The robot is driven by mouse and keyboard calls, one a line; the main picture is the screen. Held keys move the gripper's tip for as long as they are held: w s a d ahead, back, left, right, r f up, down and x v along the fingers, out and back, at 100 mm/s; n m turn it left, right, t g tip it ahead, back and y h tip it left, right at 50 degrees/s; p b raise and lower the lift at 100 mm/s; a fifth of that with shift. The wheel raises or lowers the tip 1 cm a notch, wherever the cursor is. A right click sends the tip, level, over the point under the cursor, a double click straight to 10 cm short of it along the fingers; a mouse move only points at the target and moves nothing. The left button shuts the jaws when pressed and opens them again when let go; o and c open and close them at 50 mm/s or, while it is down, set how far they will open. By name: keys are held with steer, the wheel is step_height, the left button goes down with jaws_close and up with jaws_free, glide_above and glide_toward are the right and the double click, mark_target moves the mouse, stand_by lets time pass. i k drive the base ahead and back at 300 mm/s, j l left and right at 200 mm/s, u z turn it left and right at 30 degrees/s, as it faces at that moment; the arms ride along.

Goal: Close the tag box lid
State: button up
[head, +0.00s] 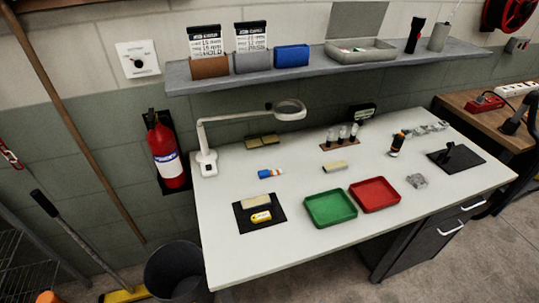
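A light grey box (362,56) stands open on the wall shelf, right of the middle. It looks like the tag box. Its lid (357,20) stands raised at the back edge, roughly upright, and the top of the lid meets the picture's upper edge. Small pale and reddish items lie inside the box, too small to make out. My gripper is not visible in the head view.
The grey shelf (320,75) also holds a blue box (291,56) left of the tag box, and a dark torch (414,35) and grey cylinder (438,37) to its right. Below, the white workbench (290,235) carries green (330,208) and red (374,195) trays and a lamp (205,160).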

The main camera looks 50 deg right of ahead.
mark_target(348, 19)
steer(key=z, duration=1.5)
